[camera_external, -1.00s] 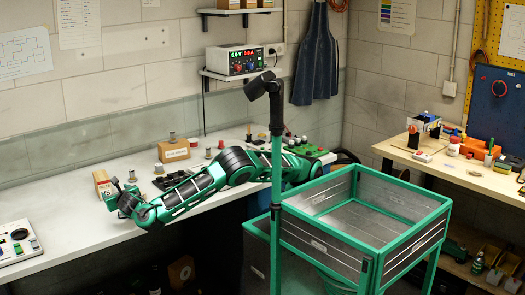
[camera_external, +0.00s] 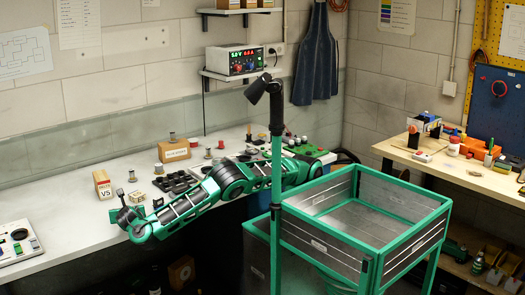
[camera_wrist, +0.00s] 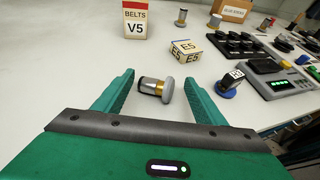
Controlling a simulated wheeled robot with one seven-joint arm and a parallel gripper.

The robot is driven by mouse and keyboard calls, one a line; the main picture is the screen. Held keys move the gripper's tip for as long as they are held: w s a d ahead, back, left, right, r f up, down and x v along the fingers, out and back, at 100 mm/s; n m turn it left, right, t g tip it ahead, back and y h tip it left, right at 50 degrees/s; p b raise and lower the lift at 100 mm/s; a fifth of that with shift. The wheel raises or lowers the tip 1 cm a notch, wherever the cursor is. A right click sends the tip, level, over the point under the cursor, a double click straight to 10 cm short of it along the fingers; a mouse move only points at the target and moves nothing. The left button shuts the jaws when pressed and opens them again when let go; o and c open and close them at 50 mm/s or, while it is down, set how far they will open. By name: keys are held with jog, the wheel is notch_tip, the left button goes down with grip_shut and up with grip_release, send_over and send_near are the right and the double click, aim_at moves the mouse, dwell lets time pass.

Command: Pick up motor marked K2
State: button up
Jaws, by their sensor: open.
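My gripper (camera_wrist: 162,98) is open and empty in the wrist view, its two green fingers spread over the bench. A small motor with a black body, gold band and grey disc end (camera_wrist: 156,88) lies on its side between the fingertips, untouched as far as I can see; no marking is readable on it. A dark motor with a blue-grey end and a white tag (camera_wrist: 231,80) lies tilted to the right of the fingers; its tag is too small to read surely. In the external view my gripper (camera_external: 124,216) is over the bench's front edge.
A box marked BELTS V5 (camera_wrist: 136,20) stands beyond the fingers. A cube marked E5 (camera_wrist: 186,50) sits behind the lying motor. Upright motors (camera_wrist: 181,18) stand farther back. A dark tray (camera_wrist: 241,45) and a grey device with a green display (camera_wrist: 282,83) are at right.

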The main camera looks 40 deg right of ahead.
jog(key=shift+w, duration=0.1)
jog(key=c, duration=1)
jog(key=shift+r, duration=0.1)
jog(key=shift+c, duration=0.2)
